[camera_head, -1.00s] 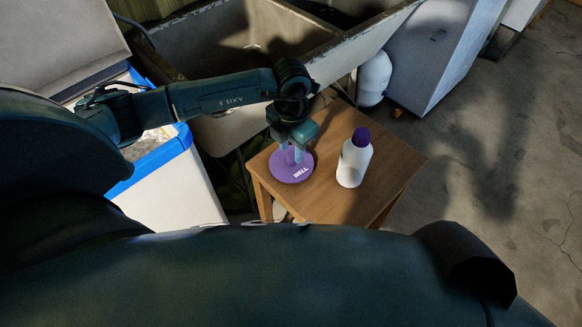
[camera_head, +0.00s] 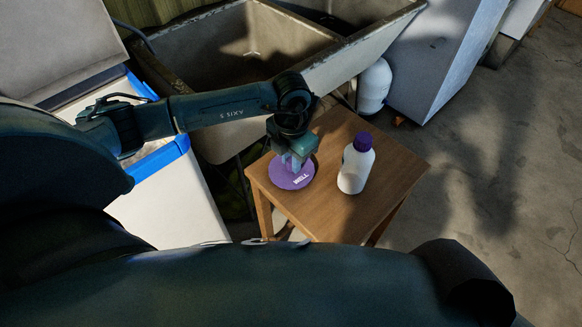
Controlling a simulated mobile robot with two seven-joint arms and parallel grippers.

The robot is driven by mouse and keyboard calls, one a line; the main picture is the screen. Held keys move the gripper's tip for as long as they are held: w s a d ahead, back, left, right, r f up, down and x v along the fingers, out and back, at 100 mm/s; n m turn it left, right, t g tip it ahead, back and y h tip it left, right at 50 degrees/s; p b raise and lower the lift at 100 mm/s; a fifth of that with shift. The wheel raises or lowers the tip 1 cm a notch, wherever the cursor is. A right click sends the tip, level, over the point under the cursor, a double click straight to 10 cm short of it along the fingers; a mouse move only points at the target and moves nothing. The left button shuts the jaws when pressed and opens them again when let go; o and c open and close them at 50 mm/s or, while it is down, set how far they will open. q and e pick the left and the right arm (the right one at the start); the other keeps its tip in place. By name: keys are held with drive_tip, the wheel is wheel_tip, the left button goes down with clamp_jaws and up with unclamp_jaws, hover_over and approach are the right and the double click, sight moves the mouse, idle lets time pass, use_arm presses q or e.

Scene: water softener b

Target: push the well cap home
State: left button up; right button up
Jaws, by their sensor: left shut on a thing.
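The well cap (camera_head: 287,180) is a round purple disc marked "WELL". It shows over the left part of the wooden table. My left gripper (camera_head: 294,164) points down over the cap and is shut on it near its middle. The fingers hide part of the cap's far side. I cannot tell whether the cap touches the table top. My right gripper is not in view.
A white bottle (camera_head: 354,170) with a purple lid stands upright on the small wooden table (camera_head: 385,190), right of the cap. A blue-and-white open tank (camera_head: 170,200) stands left of the table. A stone sink (camera_head: 240,50) is behind. Concrete floor on the right is clear.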

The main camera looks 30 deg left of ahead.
use_arm(q)
clamp_jaws()
drive_tip(key=shift+r, duration=0.3)
wheel_tip(320, 180, up, 3)
drive_tip(key=shift+f+p, duration=0.15)
drive_tip(key=shift+p, duration=1.05)
drive_tip(key=shift+r, duration=0.2)
drive_tip(key=shift+f, duration=0.1)
